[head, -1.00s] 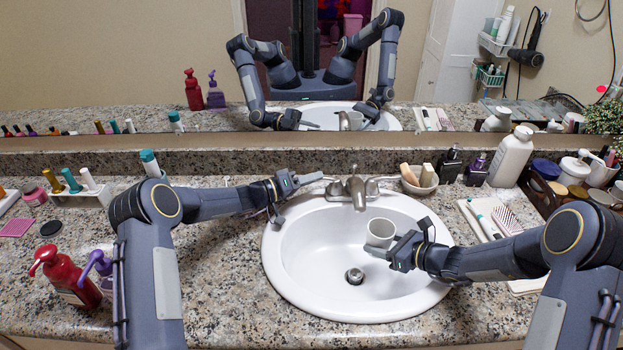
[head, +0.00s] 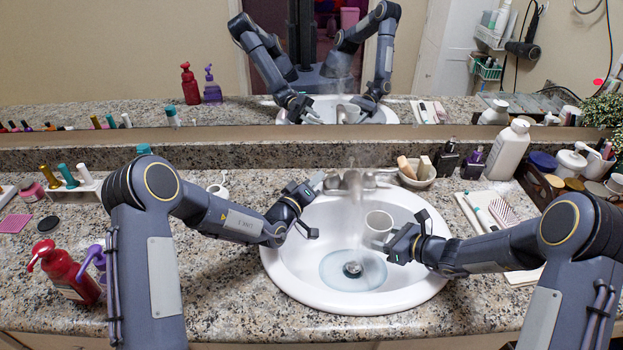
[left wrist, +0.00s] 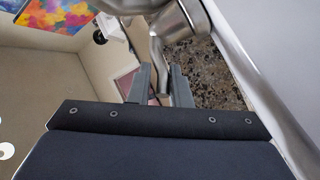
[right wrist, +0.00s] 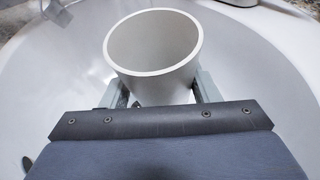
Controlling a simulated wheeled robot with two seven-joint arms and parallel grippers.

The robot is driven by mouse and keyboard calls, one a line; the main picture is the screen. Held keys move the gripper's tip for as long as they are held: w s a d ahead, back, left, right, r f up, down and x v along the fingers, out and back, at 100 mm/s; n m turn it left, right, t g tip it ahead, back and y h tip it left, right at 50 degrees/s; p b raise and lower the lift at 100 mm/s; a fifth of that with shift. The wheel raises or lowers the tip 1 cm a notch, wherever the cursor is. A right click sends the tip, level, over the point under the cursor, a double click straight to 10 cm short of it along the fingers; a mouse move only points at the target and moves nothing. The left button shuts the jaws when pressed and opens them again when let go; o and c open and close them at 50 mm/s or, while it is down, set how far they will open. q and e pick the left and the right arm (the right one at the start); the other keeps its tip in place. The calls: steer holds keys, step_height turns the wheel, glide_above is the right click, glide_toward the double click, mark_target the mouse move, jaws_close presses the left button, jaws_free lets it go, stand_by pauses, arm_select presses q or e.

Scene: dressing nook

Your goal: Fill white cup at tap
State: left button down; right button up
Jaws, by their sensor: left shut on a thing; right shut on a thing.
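The white cup (head: 379,223) is upright over the right side of the basin. My right gripper (head: 392,236) is shut on it; the right wrist view shows the cup (right wrist: 153,45) between the fingers, with no water visible inside. The tap (head: 354,182) stands at the back of the sink. A hazy stream of water (head: 354,225) falls from it into the basin, just left of the cup. My left gripper (head: 317,184) is shut on the tap's left handle; the metal lever (left wrist: 157,60) sits between its fingers in the left wrist view.
The sink (head: 290,270) has shallow bluish water around its drain (head: 352,268). A soap dish (head: 417,176) and dark bottles stand behind right. A red pump bottle (head: 65,272) is front left. A mirror spans the back.

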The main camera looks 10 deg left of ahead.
arm_select(q)
steer(key=shift+s+d+r+n+y, duration=0.1)
steer(key=shift+d+n+y, duration=0.2)
steer(key=shift+y, duration=0.3)
steer(key=c, duration=1.3)
jaws_free()
steer(key=shift+c, duration=0.2)
steer(key=shift+s, duration=0.1)
steer(key=v, duration=1.1)
steer(key=shift+s+f, duration=0.3)
steer(key=shift+s, duration=0.1)
steer(key=shift+a, duration=0.1)
